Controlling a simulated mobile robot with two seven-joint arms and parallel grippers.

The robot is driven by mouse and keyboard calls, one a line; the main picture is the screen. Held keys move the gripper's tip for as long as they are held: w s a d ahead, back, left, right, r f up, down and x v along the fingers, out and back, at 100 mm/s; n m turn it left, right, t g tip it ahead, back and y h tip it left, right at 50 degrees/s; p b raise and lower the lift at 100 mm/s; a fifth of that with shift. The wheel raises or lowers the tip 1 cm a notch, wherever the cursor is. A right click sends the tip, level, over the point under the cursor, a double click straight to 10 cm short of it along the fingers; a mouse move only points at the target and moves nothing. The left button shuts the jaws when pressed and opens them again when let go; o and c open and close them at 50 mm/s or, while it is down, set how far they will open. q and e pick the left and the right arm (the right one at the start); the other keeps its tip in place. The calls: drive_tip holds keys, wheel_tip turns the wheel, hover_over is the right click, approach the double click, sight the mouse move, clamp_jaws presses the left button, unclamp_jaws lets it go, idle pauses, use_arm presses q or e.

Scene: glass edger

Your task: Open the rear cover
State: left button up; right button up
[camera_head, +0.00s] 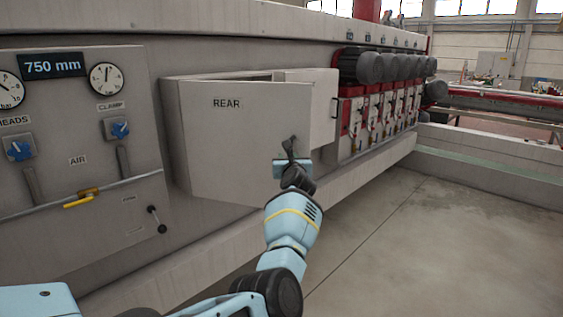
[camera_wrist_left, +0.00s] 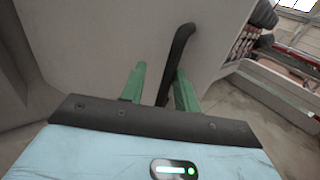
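The rear cover (camera_head: 235,135) is a grey panel marked REAR on the machine's front. It stands out from the machine at an angle, with a gap showing behind its top edge, so it looks partly open. Its dark bar handle (camera_head: 291,147) is near its right edge. My left gripper (camera_head: 283,163) is at the handle. In the left wrist view the black handle (camera_wrist_left: 180,45) runs down between the two green fingers of that gripper (camera_wrist_left: 160,88). The handle is nearer the right finger, and a gap shows on the left. My right gripper is out of view.
A grey box (camera_head: 322,100) sits right behind the cover, beside a row of dark motors (camera_head: 385,66) over red units. A gauge panel (camera_head: 75,130) with blue knobs and a yellow lever (camera_head: 82,198) is at left. The concrete floor (camera_head: 420,250) at right is clear.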

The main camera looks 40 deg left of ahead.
use_arm(q)
drive_tip(key=shift+s+d+p, duration=0.2)
drive_tip(key=shift+s+d, duration=0.05)
drive_tip(key=shift+s, duration=0.65)
drive_tip(key=shift+s+d+p, duration=0.15)
drive_tip(key=shift+s+d, duration=0.1)
drive_tip(key=shift+s, duration=0.65)
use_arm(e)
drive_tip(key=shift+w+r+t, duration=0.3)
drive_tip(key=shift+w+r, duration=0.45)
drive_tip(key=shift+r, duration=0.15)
